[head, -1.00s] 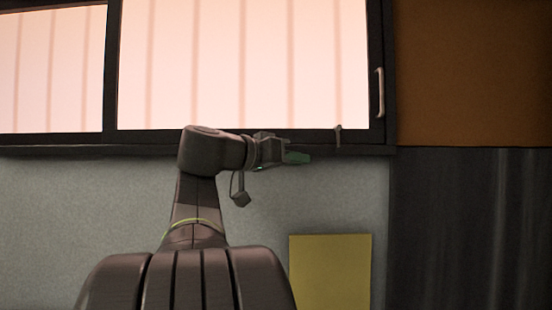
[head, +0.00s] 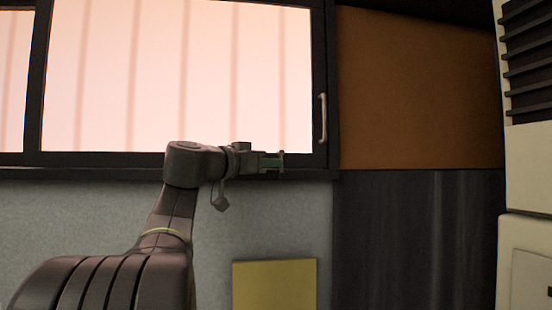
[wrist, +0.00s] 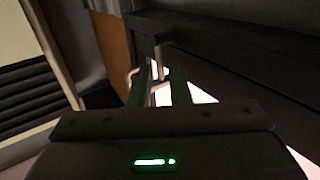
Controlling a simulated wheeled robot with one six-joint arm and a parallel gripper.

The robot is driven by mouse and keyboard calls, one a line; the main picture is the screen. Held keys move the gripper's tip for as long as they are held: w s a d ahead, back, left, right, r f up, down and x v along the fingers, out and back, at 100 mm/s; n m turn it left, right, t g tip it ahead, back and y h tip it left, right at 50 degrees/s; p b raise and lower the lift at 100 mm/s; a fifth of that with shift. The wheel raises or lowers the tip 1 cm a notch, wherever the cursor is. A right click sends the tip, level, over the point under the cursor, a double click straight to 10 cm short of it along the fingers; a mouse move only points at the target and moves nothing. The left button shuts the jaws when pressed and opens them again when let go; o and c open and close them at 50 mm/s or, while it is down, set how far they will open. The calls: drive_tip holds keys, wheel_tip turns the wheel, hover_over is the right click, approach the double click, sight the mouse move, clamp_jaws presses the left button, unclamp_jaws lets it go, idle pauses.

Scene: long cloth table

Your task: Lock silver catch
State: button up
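The silver catch (head: 282,158) is a small upright piece on the lower frame of the window, near its right end. In the head view my gripper (head: 273,162) reaches it from the left, and its green fingertips overlap the catch in the picture. In the wrist view the two green fingers of my gripper (wrist: 160,84) stand apart with a gap between them. A thin pale metal piece, apparently the catch (wrist: 157,68), shows at the far end of this gap. I cannot tell whether the fingers touch it.
The dark-framed window (head: 180,158) has a silver pull handle (head: 322,118) on its right stile, above and right of my gripper. A yellow panel (head: 274,285) is on the grey wall below. A pale cabinet with dark slats (head: 528,45) stands at far right.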

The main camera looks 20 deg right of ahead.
drive_tip(key=shift+p+x, duration=0.3)
drive_tip(key=shift+x, duration=1.1)
clamp_jaws()
drive_tip(key=shift+s+d+r+m+g+y+p, duration=0.15)
drive_tip(key=shift+m+y+p, duration=0.2)
drive_tip(key=shift+y+p, duration=0.25)
drive_tip(key=shift+d+r+m+g+y+p, duration=0.15)
drive_tip(key=shift+m+y+p, duration=0.2)
drive_tip(key=shift+y+p, duration=0.2)
drive_tip(key=shift+f, duration=0.1)
unclamp_jaws()
